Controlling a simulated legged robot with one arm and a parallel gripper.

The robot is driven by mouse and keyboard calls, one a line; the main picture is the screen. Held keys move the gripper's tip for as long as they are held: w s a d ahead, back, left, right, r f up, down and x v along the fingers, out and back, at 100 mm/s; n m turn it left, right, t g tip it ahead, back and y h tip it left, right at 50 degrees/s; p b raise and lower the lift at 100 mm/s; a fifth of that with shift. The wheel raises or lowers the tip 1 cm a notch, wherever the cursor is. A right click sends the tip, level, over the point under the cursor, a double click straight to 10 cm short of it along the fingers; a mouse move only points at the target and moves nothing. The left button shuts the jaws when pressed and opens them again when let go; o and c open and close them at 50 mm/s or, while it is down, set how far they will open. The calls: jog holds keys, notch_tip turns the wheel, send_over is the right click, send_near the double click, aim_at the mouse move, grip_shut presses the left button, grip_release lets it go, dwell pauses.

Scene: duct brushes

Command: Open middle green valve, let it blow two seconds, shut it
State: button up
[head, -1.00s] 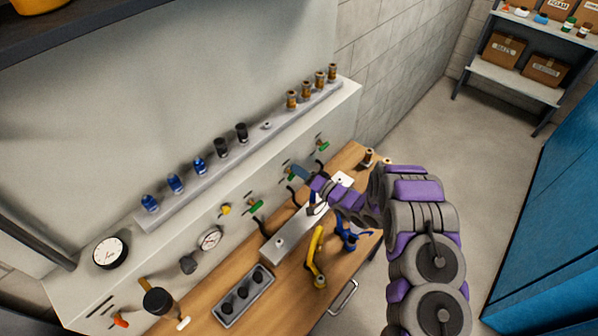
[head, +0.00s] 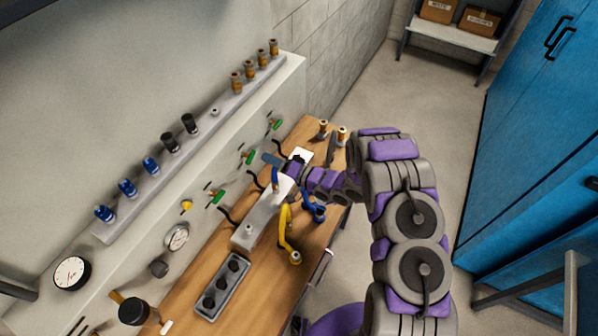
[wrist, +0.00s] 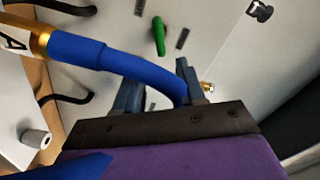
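The middle green valve (head: 249,157) is on the sloped pale panel, between two other green valves. In the wrist view a green handle (wrist: 158,35) stands beyond the fingertips. My gripper (head: 268,159) is just right of the middle valve in the head view, apart from it.
The lower green valve (head: 217,196) and upper green valve (head: 276,123) flank the middle one. Black hooks stick out below them. A yellow curved hose (head: 286,222) and a grey tray (head: 222,287) are on the wooden bench (head: 190,285). A blue cabinet (head: 530,130) stands right.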

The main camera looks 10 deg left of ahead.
jog(key=v, duration=1.1)
jog(key=shift+d+b, duration=0.25)
jog(key=shift+b, duration=0.15)
jog(key=shift+o, duration=0.2)
